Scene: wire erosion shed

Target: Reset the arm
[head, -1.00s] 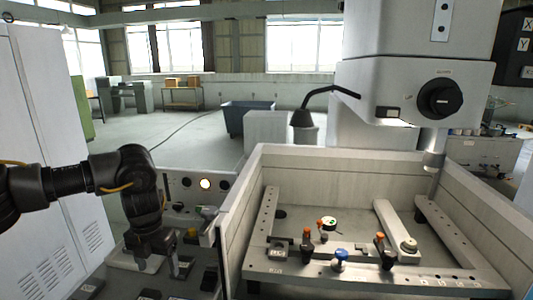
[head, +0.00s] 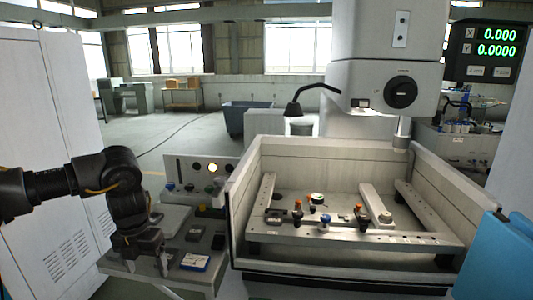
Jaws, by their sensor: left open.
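My left arm comes in from the left, and its gripper (head: 149,268) points down over the grey side table (head: 120,262). The gripper is open, with nothing seen between its fingers. A small box with a blue and white label (head: 195,262) lies on the table just right of the gripper. My right gripper does not show in the head view.
The machine's work tank (head: 330,152) stands right of the table, its walls raised around a frame with several knobs and clamps. A control panel (head: 202,180) with a lit button is behind the table. A blue object (head: 500,262) fills the lower right corner. A display (head: 488,50) reads X and Y.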

